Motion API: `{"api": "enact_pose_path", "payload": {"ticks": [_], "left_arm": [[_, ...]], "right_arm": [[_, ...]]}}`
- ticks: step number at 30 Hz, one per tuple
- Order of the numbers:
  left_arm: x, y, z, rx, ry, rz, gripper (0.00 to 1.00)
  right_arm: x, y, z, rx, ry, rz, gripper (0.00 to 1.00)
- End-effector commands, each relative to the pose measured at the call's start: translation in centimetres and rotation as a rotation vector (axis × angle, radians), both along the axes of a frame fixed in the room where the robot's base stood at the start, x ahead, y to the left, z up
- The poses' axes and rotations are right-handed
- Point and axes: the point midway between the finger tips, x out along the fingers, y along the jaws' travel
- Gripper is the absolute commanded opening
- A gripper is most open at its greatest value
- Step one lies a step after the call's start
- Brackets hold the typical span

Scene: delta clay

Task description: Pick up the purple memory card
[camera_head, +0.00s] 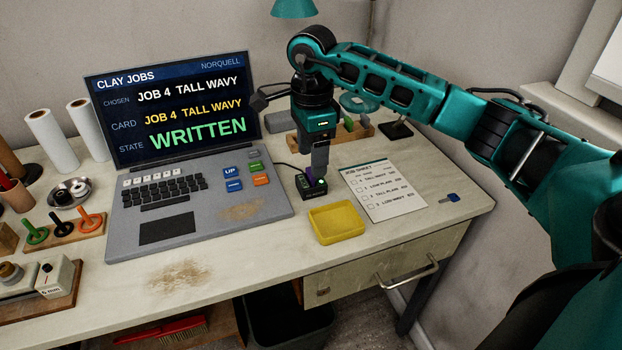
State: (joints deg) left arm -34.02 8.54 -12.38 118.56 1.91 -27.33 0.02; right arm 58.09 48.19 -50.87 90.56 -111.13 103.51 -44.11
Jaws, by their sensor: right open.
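A small black card reader (312,190) stands on the desk to the right of the laptop, with a small green light on it. A bit of purple, which looks like the purple memory card (308,181), shows at its top, just under my right gripper. Most of the card is hidden by the fingers. My right gripper (318,172) points straight down over the reader, its jaws open, with the fingertips at the card. I cannot tell whether they touch it. My left gripper is not in view.
A laptop (165,228) shows "WRITTEN". A yellow tray (337,222) lies in front of the reader, a job sheet (385,190) to the right. A small blue piece (453,198) lies near the right edge. A wooden tool holder (340,134) stands behind. The front desktop is mostly clear.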

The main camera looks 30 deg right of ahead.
Motion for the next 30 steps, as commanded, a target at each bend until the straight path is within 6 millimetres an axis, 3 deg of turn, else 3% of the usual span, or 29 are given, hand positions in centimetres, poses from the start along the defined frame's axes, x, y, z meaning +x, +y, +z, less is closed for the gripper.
{"api": "enact_pose_path", "payload": {"ticks": [6, 14, 30], "left_arm": [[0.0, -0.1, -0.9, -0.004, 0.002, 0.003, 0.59], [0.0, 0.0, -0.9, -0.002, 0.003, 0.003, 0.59], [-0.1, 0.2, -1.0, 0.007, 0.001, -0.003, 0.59]], "right_arm": [[0.1, 0.1, -3.6, 0.0, 0.003, 0.0, 0.66], [0.2, 0.1, -3.9, 0.001, -0.001, 0.0, 0.66], [0.2, 0.1, -3.8, 0.0, 0.0, 0.0, 0.15]]}}
